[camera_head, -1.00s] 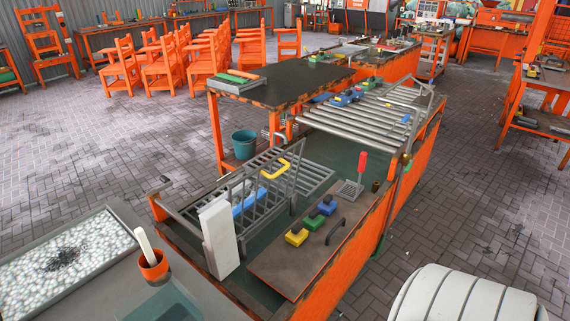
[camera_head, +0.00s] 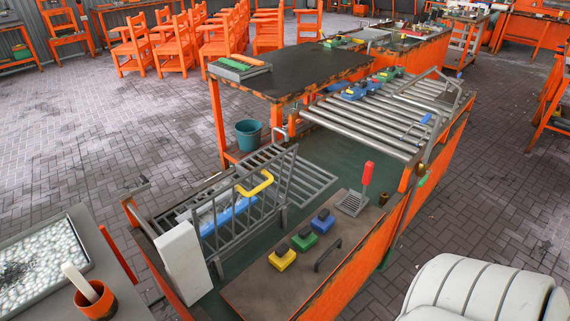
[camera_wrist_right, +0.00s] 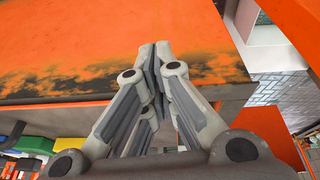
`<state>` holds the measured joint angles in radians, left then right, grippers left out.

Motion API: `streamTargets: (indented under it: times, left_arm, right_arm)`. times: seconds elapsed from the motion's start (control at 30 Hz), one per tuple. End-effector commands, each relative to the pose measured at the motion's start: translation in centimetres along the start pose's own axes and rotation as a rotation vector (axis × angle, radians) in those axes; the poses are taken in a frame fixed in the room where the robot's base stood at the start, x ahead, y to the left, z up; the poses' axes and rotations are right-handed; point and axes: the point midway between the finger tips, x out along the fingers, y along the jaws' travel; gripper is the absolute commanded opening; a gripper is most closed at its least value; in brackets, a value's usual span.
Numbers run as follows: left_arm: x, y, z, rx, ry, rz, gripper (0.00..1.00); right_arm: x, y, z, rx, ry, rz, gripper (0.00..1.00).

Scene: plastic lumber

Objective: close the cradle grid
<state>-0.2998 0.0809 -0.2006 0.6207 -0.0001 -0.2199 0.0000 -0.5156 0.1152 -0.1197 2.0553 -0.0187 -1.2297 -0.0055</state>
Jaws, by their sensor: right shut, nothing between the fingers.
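The metal cradle grid (camera_head: 247,196) shows in the head view inside the orange-sided bench. A barred panel stands raised and tilted, with a yellow handle (camera_head: 255,184) at its top. Flat bars (camera_head: 312,183) extend behind it at a lower level. A long blue piece (camera_head: 228,216) shows through the bars. My right gripper (camera_wrist_right: 155,60) is shut and empty in the right wrist view, in front of a worn orange surface (camera_wrist_right: 120,45). It does not show in the head view, and the grid cannot be made out in the wrist view. My left gripper is not in view.
A pale upright block (camera_head: 183,262) stands at the grid's near end. Metal rollers (camera_head: 385,125) lie beyond. Brick floor (camera_head: 455,215) is clear at right.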

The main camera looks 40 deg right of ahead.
Motion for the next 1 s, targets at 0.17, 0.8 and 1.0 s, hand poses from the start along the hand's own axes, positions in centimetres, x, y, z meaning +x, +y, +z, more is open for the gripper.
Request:
streamTargets:
  times: [0.17, 0.8, 1.0]
  left_arm:
    - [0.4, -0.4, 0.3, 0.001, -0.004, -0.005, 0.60]
    - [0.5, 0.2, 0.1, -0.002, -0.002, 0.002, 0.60]
    - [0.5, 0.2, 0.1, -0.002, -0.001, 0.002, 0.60]
  right_arm:
    - [-4.4, 7.0, -4.9, -0.013, 0.193, 0.177, 0.00]
    - [-15.5, 28.6, -16.5, -0.539, 0.839, 0.917, 0.00]
    - [-19.1, 30.5, -17.4, -0.827, 0.965, 1.063, 0.00]
